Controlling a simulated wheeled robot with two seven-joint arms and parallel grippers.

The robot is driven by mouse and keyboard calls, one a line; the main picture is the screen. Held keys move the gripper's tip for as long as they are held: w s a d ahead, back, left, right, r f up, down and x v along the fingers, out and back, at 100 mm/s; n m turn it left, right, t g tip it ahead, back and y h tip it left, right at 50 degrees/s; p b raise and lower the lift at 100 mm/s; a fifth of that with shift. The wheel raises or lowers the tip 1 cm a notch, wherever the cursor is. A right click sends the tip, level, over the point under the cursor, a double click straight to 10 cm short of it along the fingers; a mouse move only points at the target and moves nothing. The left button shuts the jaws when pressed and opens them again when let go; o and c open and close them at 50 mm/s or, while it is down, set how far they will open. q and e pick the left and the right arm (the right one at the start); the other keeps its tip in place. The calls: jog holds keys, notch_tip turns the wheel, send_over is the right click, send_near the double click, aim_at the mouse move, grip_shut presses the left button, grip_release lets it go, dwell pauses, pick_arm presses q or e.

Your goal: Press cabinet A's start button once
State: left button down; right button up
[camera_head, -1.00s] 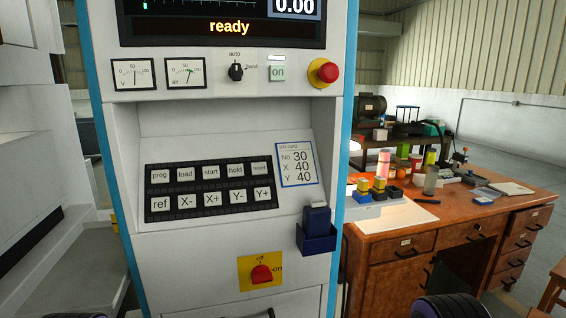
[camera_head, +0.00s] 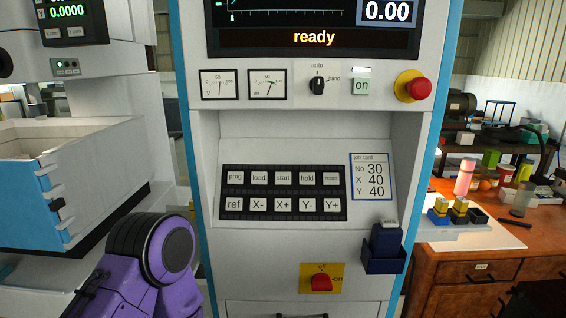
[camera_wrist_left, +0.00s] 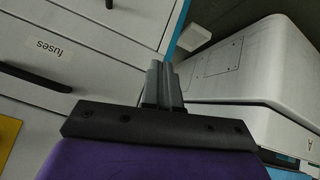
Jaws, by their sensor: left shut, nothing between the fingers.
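The start button (camera_head: 283,179) is a white key in the top row of the black keypad (camera_head: 270,194), between "load" and "hold". The keypad sits on the sloped panel of a white, blue-edged cabinet (camera_head: 297,150), whose screen (camera_head: 313,38) reads "ready". In the head view, my purple left arm is at the lower left, and its gripper does not show. In the left wrist view, my left gripper (camera_wrist_left: 164,72) is shut and empty, near a drawer front marked "fuses" (camera_wrist_left: 45,47). A white housing (camera_wrist_left: 235,60) with a letter A is at its right. My right gripper is not in view.
A red stop button (camera_head: 418,88) and the "on" button (camera_head: 361,87) are above the keypad. A dark blue holder (camera_head: 384,255) and a red switch (camera_head: 321,282) are below it. A machine with a tank (camera_head: 60,190) stands left; a cluttered wooden desk (camera_head: 450,240) stands right.

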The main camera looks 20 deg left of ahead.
pick_arm(q)
jog(key=w+d+r+t+p, duration=0.2)
jog(key=w+r, duration=0.3)
jog(key=r, duration=0.4)
jog(key=w+d+r+t+p, duration=0.2)
jog(key=w+r, duration=0.3)
jog(key=r, duration=0.3)
jog(key=t+h+p, duration=0.1)
jog(key=t+p, duration=0.4)
send_near(283, 179)
notch_tip(283, 179, down, 6)
jog(key=s, duration=0.1)
notch_tip(283, 179, up, 12)
jog(key=d+t+p, duration=0.2)
jog(key=shift+r+t, duration=0.2)
jog(key=shift+t, duration=0.1)
jog(key=shift+w+a+f+b, duration=0.35)
jog(key=shift+w+f+b, duration=0.45)
jog(key=shift+w, duration=0.35)
jog(key=shift+w+a+f+b, duration=0.35)
jog(key=shift+w+f+b, duration=0.25)
jog(key=shift+w+f, duration=0.5)
jog(key=shift+w+a+f+b, duration=0.35)
jog(key=shift+w+f+b, duration=0.35)
jog(key=shift+w, duration=0.55)
